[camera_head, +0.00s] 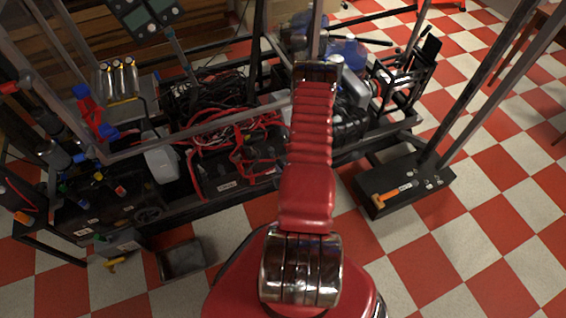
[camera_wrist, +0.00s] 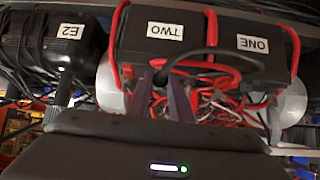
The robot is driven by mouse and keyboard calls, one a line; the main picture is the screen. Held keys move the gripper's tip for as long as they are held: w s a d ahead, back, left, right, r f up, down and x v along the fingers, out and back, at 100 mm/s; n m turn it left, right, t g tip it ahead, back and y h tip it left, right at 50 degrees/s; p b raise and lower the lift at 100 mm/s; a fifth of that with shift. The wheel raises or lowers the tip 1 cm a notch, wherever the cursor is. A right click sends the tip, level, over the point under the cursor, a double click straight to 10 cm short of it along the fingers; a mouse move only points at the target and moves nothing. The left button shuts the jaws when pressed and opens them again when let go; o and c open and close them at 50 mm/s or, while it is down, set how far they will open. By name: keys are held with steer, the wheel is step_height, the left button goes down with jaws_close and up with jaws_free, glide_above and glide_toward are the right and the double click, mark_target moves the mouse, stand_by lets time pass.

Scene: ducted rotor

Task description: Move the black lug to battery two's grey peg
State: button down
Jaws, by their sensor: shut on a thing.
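The cable arches right, across the front of the batteries. The battery labelled TWO (camera_wrist: 140,36) is a black box just beyond my fingertips, its label upside down. The battery labelled ONE (camera_wrist: 274,66) stands to its right. I cannot make out battery two's grey peg; fingers, lug and cables cover that area. In the head view my arm hides my gripper and the lug.
Red cables (camera_wrist: 127,60) run over and below the batteries. A black cylindrical unit labelled E2 (camera_wrist: 35,50) is at the left. In the head view the black frame (camera_head: 180,208) carries tangled red cables (camera_head: 235,120).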

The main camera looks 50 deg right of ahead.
mark_target(279, 165)
steer(key=shift+w+d+r+n+y, duration=0.15)
steer(key=shift+w+d+n+y, duration=0.15)
steer(key=shift+w+d, duration=0.35)
steer(key=shift+t, duration=0.3)
steer(key=shift+s+a+t, duration=0.1)
steer(key=shift+s+t, duration=0.1)
steer(key=shift+t, duration=0.1)
steer(key=shift+w+f, duration=0.25)
steer(key=shift+f, duration=0.6)
steer(key=shift+w+f, duration=0.2)
steer(key=shift+f, duration=0.65)
steer(key=shift+w+d+f, duration=0.1)
steer(key=shift+w+d, duration=0.4)
steer(key=shift+w, duration=0.15)
